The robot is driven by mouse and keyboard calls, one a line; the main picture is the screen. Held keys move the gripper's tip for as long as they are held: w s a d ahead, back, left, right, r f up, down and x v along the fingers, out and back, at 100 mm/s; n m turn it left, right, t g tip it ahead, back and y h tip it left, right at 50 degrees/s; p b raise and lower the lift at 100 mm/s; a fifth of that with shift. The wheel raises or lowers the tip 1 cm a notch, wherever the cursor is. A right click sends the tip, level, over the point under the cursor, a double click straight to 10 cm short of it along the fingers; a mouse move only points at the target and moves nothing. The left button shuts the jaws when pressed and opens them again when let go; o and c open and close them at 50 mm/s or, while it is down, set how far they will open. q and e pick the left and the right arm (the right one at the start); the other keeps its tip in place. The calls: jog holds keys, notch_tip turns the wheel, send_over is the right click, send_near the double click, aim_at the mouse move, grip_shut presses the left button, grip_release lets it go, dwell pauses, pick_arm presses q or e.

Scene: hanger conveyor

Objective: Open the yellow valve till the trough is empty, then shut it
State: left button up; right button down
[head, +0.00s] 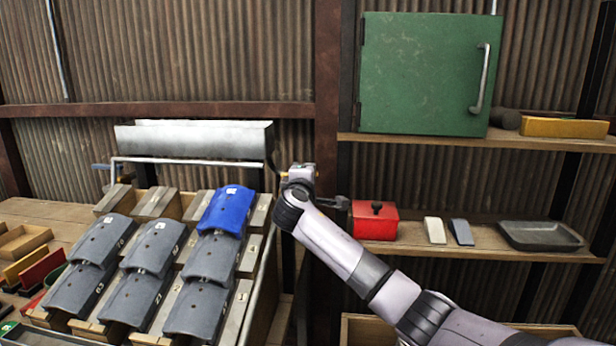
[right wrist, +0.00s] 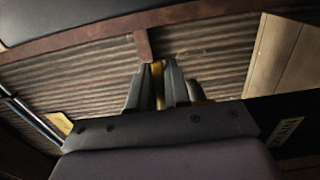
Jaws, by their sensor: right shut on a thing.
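The long grey metal trough (head: 190,141) is mounted on the back wall above the sloped rack. Its inside cannot be seen, so its contents cannot be told. The yellow valve (head: 284,174) shows as a small orange-yellow bit just below the trough's right end, mostly hidden by my right gripper (head: 291,176). In the right wrist view a yellow strip (right wrist: 157,73) of the valve shows between the two dark fingers of my right gripper (right wrist: 161,84), which is shut on it. How far the valve is turned cannot be told. My left gripper is in neither view.
Grey curved covers and one blue cover (head: 227,209) lie on the sloped rack below the trough. A red box (head: 375,221) stands on the right shelf, below a green cabinet (head: 425,75).

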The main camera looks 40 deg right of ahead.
jog(key=shift+s+a+f+m+g+h, duration=0.1)
jog(key=shift+s+a+m+g+h, duration=0.1)
jog(key=shift+m+g+h, duration=0.45)
jog(key=shift+s, duration=0.1)
jog(key=c, duration=1.2)
grip_release()
jog(key=shift+o, duration=0.2)
jog(key=b+v, duration=0.1)
jog(key=v, duration=0.6)
jog(key=shift+o, duration=0.3)
